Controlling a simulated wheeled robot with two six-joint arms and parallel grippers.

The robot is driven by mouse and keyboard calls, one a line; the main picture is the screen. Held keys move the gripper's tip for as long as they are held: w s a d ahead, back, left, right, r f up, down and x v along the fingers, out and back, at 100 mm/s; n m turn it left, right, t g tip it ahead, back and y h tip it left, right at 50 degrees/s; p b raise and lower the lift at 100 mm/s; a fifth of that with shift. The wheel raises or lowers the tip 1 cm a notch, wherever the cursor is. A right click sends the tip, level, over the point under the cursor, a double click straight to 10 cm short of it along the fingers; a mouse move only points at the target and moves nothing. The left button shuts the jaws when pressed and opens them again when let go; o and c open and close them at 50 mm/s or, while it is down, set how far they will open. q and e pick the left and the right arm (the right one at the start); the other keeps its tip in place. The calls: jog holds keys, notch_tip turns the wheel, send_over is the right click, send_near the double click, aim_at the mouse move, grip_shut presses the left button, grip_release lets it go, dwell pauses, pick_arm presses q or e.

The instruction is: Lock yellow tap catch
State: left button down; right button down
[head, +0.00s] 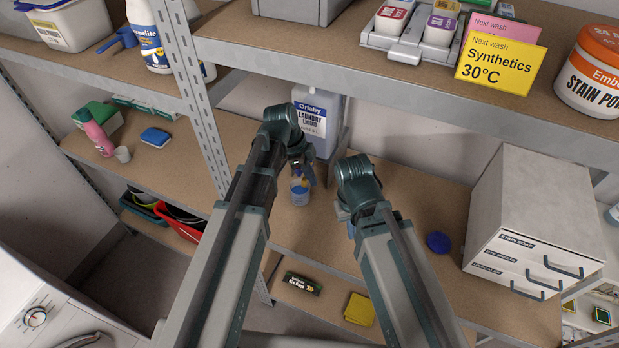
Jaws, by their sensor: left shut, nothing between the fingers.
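A large container labelled Orlaby laundry liquid (322,112) stands on the middle shelf, partly hidden behind my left arm. A small yellow part (301,181), seemingly at its tap, shows just below my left gripper (304,172). The gripper is shut and empty, close to this part; I cannot tell whether they touch. The catch itself is too small and covered to read. A clear cup with blue liquid (299,192) sits below the tap. My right gripper (343,212) is mostly hidden by its own wrist, right of the cup, and its fingers cannot be made out.
A blue round cap (438,242) lies on the shelf to the right, beside a white drawer unit (530,215). A metal upright (190,85) stands to the left. The upper shelf edge (400,95) runs above the arms. A yellow cloth (359,309) lies lower down.

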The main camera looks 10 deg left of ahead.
pick_arm(q)
jog(key=shift+w+d, duration=0.25)
jog(key=shift+d, duration=0.05)
jog(key=shift+d, duration=0.1)
notch_tip(320, 180, up, 10)
jog(key=p, duration=0.9)
jog(key=shift+d+f, duration=0.2)
jog(key=shift+d, duration=0.05)
